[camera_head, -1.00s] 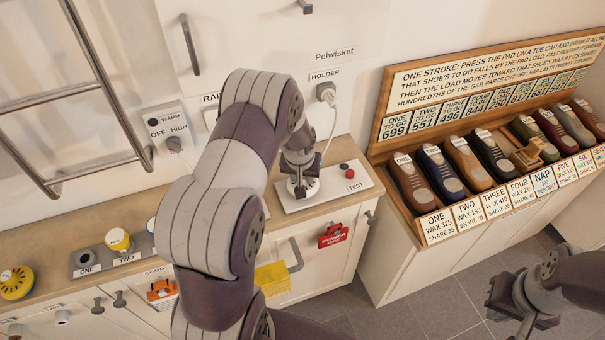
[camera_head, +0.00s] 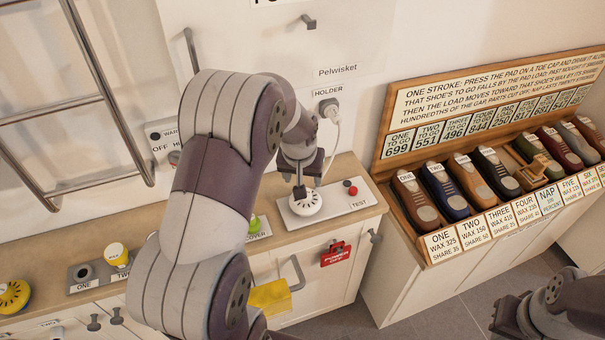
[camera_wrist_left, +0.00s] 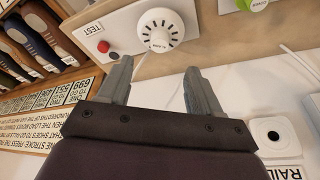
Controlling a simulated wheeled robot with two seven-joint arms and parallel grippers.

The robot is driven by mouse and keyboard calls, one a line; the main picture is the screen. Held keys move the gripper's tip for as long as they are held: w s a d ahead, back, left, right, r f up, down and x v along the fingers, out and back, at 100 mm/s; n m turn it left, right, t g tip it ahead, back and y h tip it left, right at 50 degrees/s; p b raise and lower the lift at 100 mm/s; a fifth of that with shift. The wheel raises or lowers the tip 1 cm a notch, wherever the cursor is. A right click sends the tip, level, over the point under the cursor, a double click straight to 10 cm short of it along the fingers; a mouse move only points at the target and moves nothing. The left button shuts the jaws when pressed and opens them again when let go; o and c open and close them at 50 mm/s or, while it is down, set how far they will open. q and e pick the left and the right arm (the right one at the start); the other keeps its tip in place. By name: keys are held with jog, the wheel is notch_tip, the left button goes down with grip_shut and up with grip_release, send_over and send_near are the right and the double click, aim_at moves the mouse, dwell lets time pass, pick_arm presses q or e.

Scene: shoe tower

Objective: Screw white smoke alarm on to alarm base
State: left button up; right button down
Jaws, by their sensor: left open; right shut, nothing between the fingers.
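The white smoke alarm (camera_head: 305,204), a round disc with dark slots, sits on the white test board (camera_head: 342,204) beside a red button. It also shows in the left wrist view (camera_wrist_left: 160,30). An alarm base under it is hidden, so I cannot tell how it is seated. My left gripper (camera_head: 299,190) is over the alarm, pointing down. In the left wrist view my left gripper (camera_wrist_left: 157,70) is open with nothing between its fingers, and the alarm appears just beyond the fingertips. My right gripper (camera_head: 503,322) is shut and empty at the lower right, far from the alarm.
A plug with a white cable sits in the holder socket (camera_head: 328,108) behind the board. A green item (camera_head: 254,225) is partly hidden by my left arm. The shoe rack (camera_head: 430,245) fills the right side.

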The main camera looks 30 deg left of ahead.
pick_arm(q)
jog(key=shift+v, duration=1.2)
